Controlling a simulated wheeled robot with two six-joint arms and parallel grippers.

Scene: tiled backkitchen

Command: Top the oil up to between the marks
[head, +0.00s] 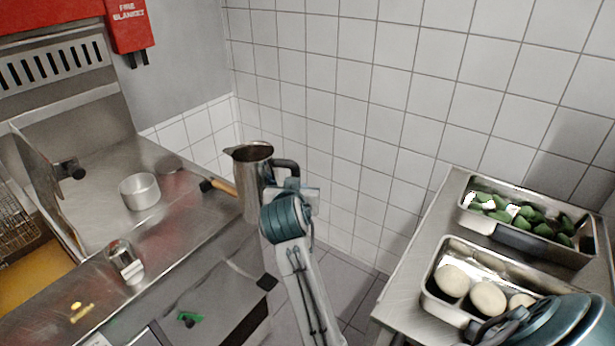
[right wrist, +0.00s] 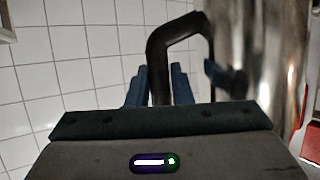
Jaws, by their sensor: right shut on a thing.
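A steel jug (head: 250,185) with a dark handle is near the head view's middle, roughly upright, in front of the tiled wall at the counter's right end. My right gripper (head: 284,184) is shut on its handle. In the right wrist view, the handle (right wrist: 172,42) passes between the fingers (right wrist: 160,85), with the shiny jug body (right wrist: 265,55) to the right. The fryer's yellow oil (head: 35,275) shows at the left edge, partly cut off, below a wire basket (head: 14,215). I cannot make out level marks. My left gripper is not in view.
On the steel counter (head: 100,205) stand a small pot (head: 140,191) and a shaker-like metal container (head: 124,262). A wooden-handled tool (head: 222,187) lies by the jug. At right, a table holds a tray of green pieces (head: 512,240) and a tray of pale balls (head: 432,300).

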